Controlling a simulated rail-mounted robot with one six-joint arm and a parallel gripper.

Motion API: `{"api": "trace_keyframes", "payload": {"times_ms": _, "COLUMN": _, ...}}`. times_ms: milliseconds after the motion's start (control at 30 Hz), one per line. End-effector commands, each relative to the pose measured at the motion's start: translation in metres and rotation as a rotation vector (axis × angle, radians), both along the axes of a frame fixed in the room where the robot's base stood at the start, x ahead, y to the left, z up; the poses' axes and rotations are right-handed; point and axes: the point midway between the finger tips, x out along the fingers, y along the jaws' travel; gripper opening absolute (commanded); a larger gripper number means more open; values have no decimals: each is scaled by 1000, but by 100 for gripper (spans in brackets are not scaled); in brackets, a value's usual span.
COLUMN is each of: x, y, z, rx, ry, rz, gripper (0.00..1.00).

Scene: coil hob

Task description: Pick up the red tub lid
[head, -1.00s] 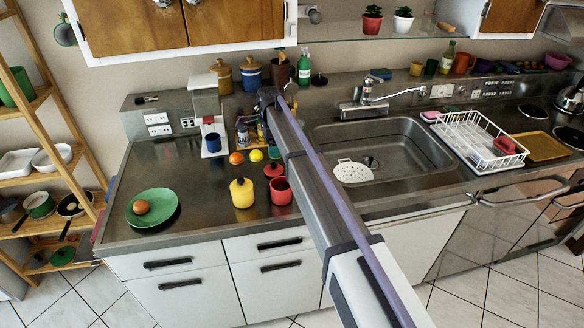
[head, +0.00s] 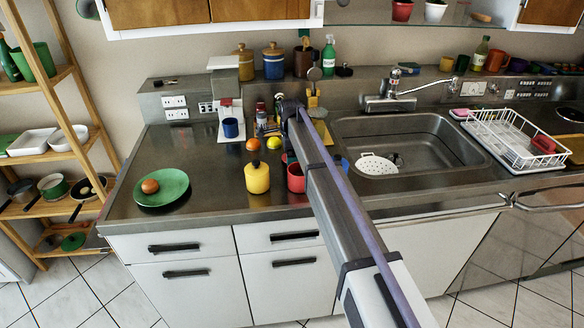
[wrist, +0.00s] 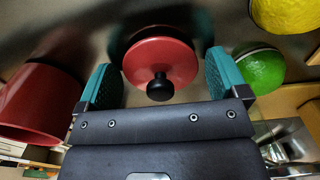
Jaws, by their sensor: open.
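The red tub lid (wrist: 160,62) lies on the steel counter, with its round black knob toward my wrist camera. In the head view only a sliver of red shows beside my arm, and the rest is hidden. My gripper (wrist: 160,66) is open, with one teal finger on each side of the lid in the wrist view. A gap shows between each finger and the lid's rim; I cannot tell how far above the counter the fingertips are. The red tub (head: 296,178) stands close by, and it shows at the left of the wrist view (wrist: 38,105).
A yellow pot (head: 257,178) with a dark knob stands left of the red tub. An orange (head: 253,145) and a lemon (head: 275,143) lie behind. A green plate (head: 161,188) sits at left, the sink (head: 430,140) at right.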

Motion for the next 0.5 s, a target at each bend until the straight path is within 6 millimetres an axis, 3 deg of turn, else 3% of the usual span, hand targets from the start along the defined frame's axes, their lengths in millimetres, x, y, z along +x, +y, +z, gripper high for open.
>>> {"api": "trace_keyframes", "payload": {"times_ms": 200, "x": 0, "y": 0, "z": -2, "rx": 0, "ry": 0, "rz": 0, "gripper": 92}}
{"api": "trace_keyframes", "payload": {"times_ms": 500, "x": 0, "y": 0, "z": -2, "rx": 0, "ry": 0, "rz": 0, "gripper": 63}}
